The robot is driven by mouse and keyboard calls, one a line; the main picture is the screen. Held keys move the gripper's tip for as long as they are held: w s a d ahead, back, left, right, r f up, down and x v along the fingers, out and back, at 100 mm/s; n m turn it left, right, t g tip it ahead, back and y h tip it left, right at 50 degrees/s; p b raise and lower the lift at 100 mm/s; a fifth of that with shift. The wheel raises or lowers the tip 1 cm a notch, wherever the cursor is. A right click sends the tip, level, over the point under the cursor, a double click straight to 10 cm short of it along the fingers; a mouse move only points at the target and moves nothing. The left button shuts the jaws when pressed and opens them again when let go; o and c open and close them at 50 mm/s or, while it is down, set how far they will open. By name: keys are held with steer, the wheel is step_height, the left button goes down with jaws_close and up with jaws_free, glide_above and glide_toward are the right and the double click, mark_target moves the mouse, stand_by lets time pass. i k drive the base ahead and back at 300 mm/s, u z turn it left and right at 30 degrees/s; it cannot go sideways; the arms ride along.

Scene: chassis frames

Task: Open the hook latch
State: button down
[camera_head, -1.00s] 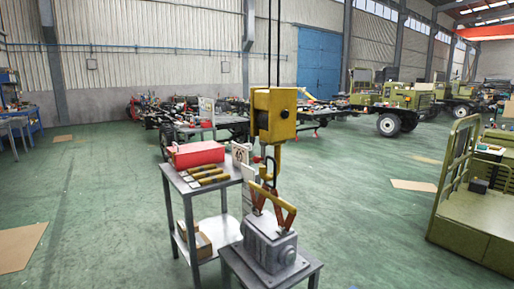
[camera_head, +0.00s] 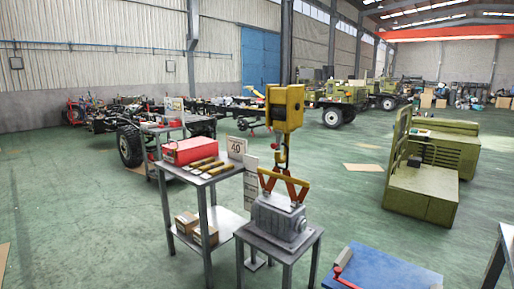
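A yellow hoist block (camera_head: 285,108) hangs from above, right of the picture's middle. Its hook (camera_head: 284,158) hangs below on a short chain and meets the top of an orange lifting bracket (camera_head: 284,184). The bracket's legs spread down to a grey metal gearbox-like part (camera_head: 278,216) on a small grey table (camera_head: 262,244). The latch on the hook is too small to tell open from shut. My gripper is not in view.
A grey two-shelf cart (camera_head: 222,178) stands left of the small table, with a red toolbox (camera_head: 187,151), yellow-handled tools and cardboard boxes. A blue-topped table (camera_head: 385,270) is at the lower right. Olive vehicle parts (camera_head: 425,190) stand farther right. Green floor is clear at the left.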

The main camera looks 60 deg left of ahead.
mark_target(276, 146)
steer(key=z, duration=0.3)
steer(key=k, duration=0.1)
steer(key=u, duration=0.95)
steer(key=i, duration=1.15)
steer(key=u, duration=1.8)
steer(key=i, duration=0.55)
steer(key=u, duration=0.75)
steer(key=i, duration=1.65)
steer(key=z, duration=0.85)
steer(key=i, duration=0.35)
steer(key=z, duration=0.15)
